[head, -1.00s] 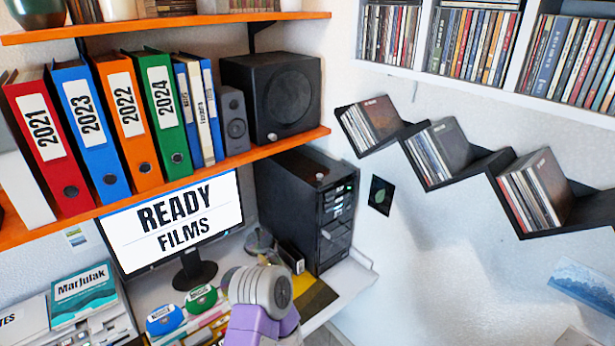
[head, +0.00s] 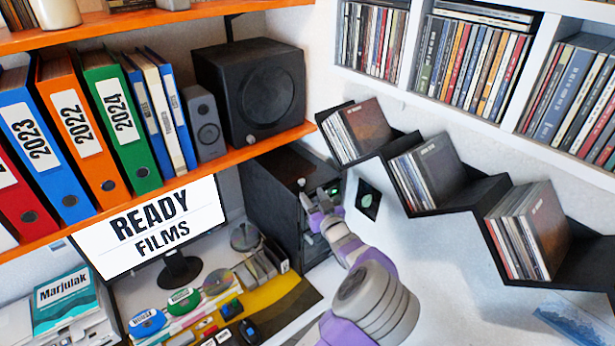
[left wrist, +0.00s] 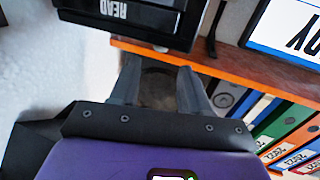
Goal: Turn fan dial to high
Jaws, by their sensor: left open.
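Another light knob (head: 251,139) is on the black speaker (head: 262,90). No fan dial is clearly labelled. My left gripper (head: 320,194) is in front of the tower's upper front in the head view, partly covering it. In the left wrist view its fingers (left wrist: 160,75) are apart, with a dark surface between them. My right gripper is not in view.
The orange shelf (head: 225,159) holds binders and speakers above the tower. A black zigzag shelf (head: 467,198) with discs is on the right wall. The monitor (head: 150,226) stands left of the tower. Discs and small items lie on the desk.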

